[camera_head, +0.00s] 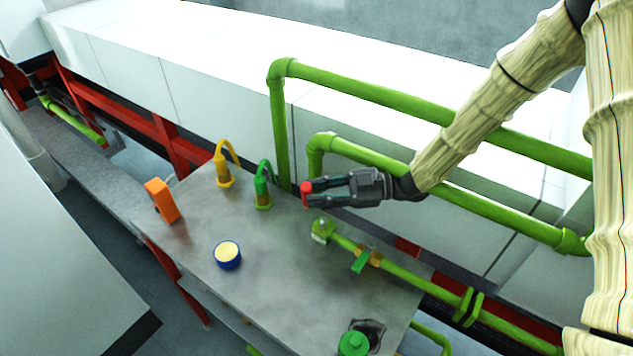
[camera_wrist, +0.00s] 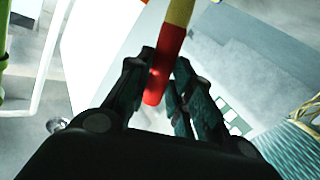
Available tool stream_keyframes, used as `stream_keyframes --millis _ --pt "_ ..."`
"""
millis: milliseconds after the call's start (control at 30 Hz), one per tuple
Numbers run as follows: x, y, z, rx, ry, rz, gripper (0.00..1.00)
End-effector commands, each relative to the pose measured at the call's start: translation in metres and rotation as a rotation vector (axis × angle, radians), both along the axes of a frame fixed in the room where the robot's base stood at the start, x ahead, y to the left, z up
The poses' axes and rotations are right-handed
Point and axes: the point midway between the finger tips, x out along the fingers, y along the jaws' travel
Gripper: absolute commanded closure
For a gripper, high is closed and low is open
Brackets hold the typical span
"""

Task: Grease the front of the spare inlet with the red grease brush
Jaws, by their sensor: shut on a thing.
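My gripper (camera_head: 312,191) is shut on a red piece, which I take to be the red grease brush (camera_head: 306,195), above the back of the metal table. In the wrist view the brush (camera_wrist: 163,75) is red between the fingers and yellowish towards the top edge, where it leaves the picture. Its bristles cannot be made out. A green pipe fitting (camera_head: 322,231) with a pale domed end stands just below my gripper in the picture, apart from it. It may be the spare inlet, but no label shows. A round blue tin (camera_head: 228,256) with a cream-coloured filling sits on the table.
A yellow hooked fitting (camera_head: 223,178) and a green one (camera_head: 263,190) stand left of my gripper. An orange box (camera_head: 161,200) is at the table's left edge. Thick green pipes (camera_head: 400,100) run behind. A green-handled valve (camera_head: 361,261) and a green knob (camera_head: 353,343) lie nearer.

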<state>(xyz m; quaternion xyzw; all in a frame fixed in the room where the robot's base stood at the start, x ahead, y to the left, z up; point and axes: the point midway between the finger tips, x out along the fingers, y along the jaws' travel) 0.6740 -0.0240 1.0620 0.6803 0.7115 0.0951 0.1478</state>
Motion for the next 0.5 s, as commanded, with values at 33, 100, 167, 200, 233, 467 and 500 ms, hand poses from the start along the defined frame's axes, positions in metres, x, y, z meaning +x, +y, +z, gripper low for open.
stream_keyframes --millis 33,100,167,200,233,467,500 --pt "-0.001 -0.001 -0.005 0.0 0.001 -0.001 1.0" --pt "0.001 -0.001 -0.012 0.001 0.003 -0.001 1.0" --pt "0.006 -0.001 -0.019 0.001 0.007 -0.001 1.0" --pt "0.01 0.0 -0.025 0.001 0.012 -0.002 1.0" --pt "0.014 0.0 -0.029 0.001 0.015 -0.002 1.0" --pt "0.027 0.002 -0.058 0.0 0.028 0.002 1.0" --pt "0.027 0.002 -0.06 0.0 0.027 0.002 1.0"
